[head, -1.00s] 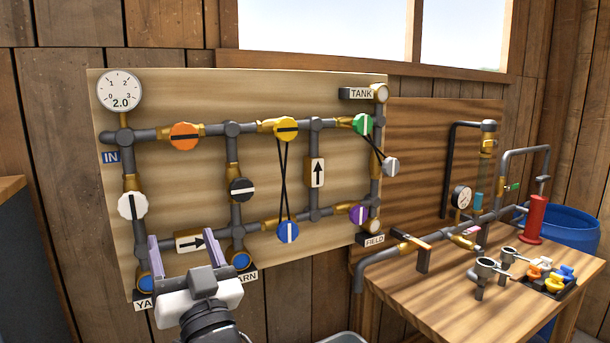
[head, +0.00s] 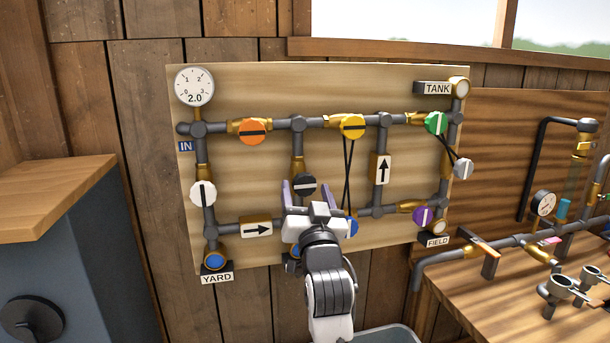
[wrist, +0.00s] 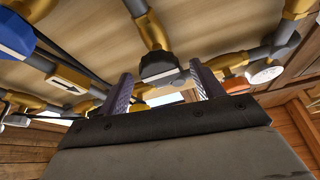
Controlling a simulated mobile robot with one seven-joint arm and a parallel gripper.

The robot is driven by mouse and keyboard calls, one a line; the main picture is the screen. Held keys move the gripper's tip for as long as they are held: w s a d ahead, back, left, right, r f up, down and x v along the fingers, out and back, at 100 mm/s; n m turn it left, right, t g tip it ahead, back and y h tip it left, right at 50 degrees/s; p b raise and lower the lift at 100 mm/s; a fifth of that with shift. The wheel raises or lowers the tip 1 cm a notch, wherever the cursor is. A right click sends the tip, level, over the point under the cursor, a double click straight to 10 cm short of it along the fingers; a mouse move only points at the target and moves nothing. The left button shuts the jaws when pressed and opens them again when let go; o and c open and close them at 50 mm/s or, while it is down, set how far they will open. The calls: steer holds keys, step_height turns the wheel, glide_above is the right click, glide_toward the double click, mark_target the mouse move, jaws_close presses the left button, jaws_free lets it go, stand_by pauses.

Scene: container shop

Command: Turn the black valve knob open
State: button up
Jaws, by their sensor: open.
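The black valve knob (head: 305,184) sits on the second upright pipe of the board. Its white bar lies roughly level, across that pipe. In the wrist view the black knob (wrist: 160,66) shows ahead, between the two fingers. My gripper (head: 308,190) is open, with its purple fingers on either side of the knob in the head view. In the wrist view the gripper (wrist: 162,84) has nothing between its fingers at their near end. I cannot tell whether the fingertips reach the knob or touch it. My gripper hides the lower part of that pipe.
Nearby knobs are orange (head: 252,131), yellow (head: 352,126), white (head: 203,194) and blue (head: 350,226), the last partly behind my gripper. Two black rods run between yellow and blue. A gauge (head: 194,86) reads 2.0. A grey cabinet (head: 75,250) stands at left, a workbench (head: 500,290) at right.

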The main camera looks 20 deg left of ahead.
steer(key=shift+p+x, duration=0.35)
steer(key=shift+x, duration=1.1)
steer(key=shift+c, duration=0.3)
steer(key=c, duration=0.9)
